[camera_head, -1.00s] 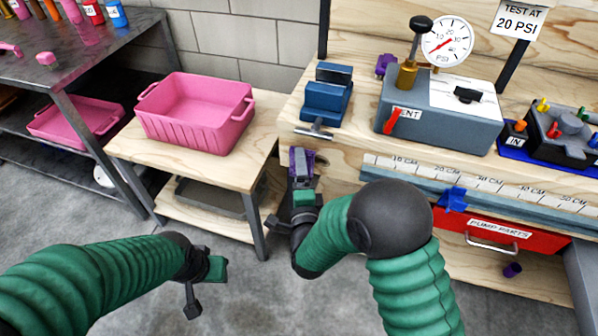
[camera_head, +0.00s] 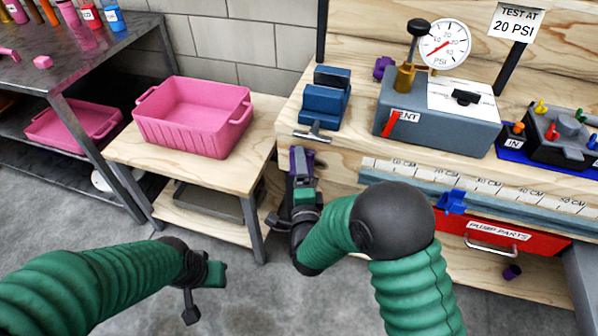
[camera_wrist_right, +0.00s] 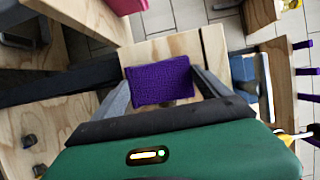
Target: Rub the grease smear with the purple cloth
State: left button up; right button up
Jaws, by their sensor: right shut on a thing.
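The purple cloth (camera_wrist_right: 160,82) is a folded, textured block between the two fingers of my right gripper (camera_wrist_right: 163,90) in the right wrist view. In the head view only a bit of the cloth (camera_head: 297,158) shows at the tip of my right gripper (camera_head: 301,165), which is shut on it in front of the bench's left end, below the blue vise. My left gripper (camera_head: 202,290) hangs over the floor at lower left, apart from everything. Whether its jaws are open is unclear. I cannot make out a grease smear in either view.
A pink bin (camera_head: 195,118) stands on a low wooden table (camera_head: 125,150). The bench holds a blue vise (camera_head: 325,100), a grey test box (camera_head: 440,115) with a gauge, and a ruler strip (camera_head: 500,190). A red drawer (camera_head: 482,236) is below. Grey floor is clear in front.

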aim_at(313, 166)
jog(key=shift+s+d, duration=0.3)
jog(key=shift+d, duration=0.65)
jog(key=shift+s+d, duration=0.3)
jog(key=shift+d, duration=0.6)
jog(key=shift+s+d+b, duration=0.25)
jog(key=shift+d, duration=0.6)
jog(key=shift+s+d+b, duration=0.2)
jog(key=shift+d+b, duration=0.05)
jog(key=shift+d, duration=0.6)
jog(key=shift+s+d, duration=0.1)
jog(key=w+a+b, duration=0.1)
jog(key=w+a, duration=0.1)
jog(key=a, duration=0.5)
jog(key=shift+w, duration=0.25)
jog(key=shift+a+r, duration=0.1)
jog(key=shift+s+a+b, duration=0.15)
jog(key=shift+s+a, duration=0.15)
jog(key=shift+s, duration=0.65)
jog(key=shift+s+a+b, duration=0.2)
jog(key=shift+s+a, duration=0.1)
jog(key=shift+s, duration=0.6)
jog(key=shift+s+a+b, duration=0.15)
jog(key=shift+s+a, duration=0.15)
jog(key=shift+s, duration=0.65)
